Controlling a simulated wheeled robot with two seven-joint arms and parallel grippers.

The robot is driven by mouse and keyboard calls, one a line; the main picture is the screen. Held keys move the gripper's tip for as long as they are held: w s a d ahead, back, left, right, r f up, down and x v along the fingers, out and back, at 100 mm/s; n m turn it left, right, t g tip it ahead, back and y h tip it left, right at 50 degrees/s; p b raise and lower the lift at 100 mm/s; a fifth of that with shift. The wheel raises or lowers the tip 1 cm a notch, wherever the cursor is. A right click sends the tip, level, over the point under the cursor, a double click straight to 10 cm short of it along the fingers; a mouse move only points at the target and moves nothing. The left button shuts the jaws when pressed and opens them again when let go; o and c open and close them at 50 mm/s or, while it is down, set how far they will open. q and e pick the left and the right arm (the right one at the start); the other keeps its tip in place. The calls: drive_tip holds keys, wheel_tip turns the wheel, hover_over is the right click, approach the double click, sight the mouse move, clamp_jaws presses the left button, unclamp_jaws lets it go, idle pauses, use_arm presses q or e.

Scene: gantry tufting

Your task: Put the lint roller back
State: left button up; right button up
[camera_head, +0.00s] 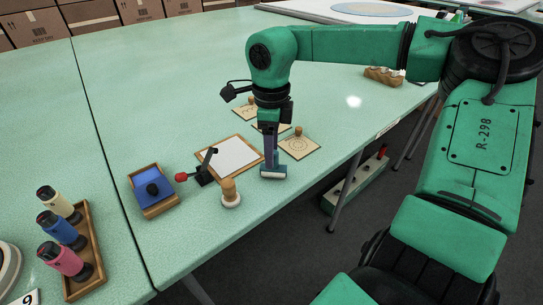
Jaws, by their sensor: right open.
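The lint roller (273,172) appears to be the piece with a white, roller-like lower end and a blue-grey upper part, directly below my right gripper. Its white end is at or just above the green table (330,110), near the front edge; I cannot tell if it touches. My right gripper (268,135) points straight down over its upper part and is open. The fingers and the roller's top overlap, so contact between them is unclear. My left gripper is not in view.
A white-based wooden stamp (230,193), a clamped white board (230,156) and a blue pad tray (151,191) stand left of the gripper. Square cards with wooden knobs (300,146) lie close beside it. A bottle rack (92,258) is at lower left; a brown-and-white item (383,77) lies farther back.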

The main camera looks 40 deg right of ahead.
wheel_tip(320, 180, up, 9)
drive_tip(key=shift+r+p, duration=0.2)
drive_tip(key=shift+p, duration=0.15)
